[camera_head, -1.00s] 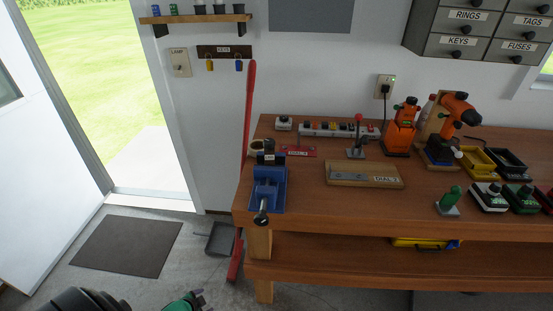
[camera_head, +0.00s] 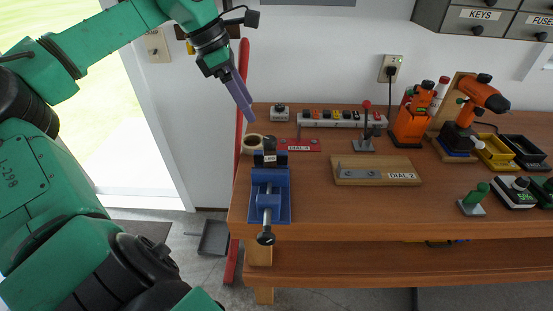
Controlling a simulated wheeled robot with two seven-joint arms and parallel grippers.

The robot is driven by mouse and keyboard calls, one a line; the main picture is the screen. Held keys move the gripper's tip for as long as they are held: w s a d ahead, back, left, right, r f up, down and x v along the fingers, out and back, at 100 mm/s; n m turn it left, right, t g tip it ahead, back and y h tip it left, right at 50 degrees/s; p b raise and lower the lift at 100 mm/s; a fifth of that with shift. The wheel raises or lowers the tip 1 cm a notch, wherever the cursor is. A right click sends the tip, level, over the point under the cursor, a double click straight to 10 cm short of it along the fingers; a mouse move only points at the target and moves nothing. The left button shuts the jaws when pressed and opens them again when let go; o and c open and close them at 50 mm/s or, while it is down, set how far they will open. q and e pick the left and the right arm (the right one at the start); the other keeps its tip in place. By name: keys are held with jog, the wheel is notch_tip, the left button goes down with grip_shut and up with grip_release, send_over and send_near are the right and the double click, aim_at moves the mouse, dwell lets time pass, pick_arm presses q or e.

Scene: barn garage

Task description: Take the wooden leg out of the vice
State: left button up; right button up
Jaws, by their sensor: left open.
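The blue vice (camera_head: 270,195) stands at the left front of the workbench, with its dark handle toward me and a small white label at its back. A dark upright piece (camera_head: 270,145) shows at the vice's far end. I cannot clearly make out a wooden leg there. My left gripper (camera_head: 246,114) is open, pointing down and slightly right, above and behind the vice and apart from it. Its fingers look purple-grey and nearly overlap from this angle. My right gripper is not in view.
A tan ring (camera_head: 252,144) lies behind the vice. A red pole (camera_head: 242,90) leans at the bench's left end.

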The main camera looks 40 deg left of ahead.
aim_at(266, 139)
pick_arm(q)
jog(key=p+x, duration=0.4)
jog(key=x, duration=0.8)
jog(key=shift+s+d+f, duration=0.1)
jog(key=shift+f, duration=0.15)
jog(key=shift+w+f, duration=0.2)
jog(key=shift+f, duration=0.05)
grip_shut()
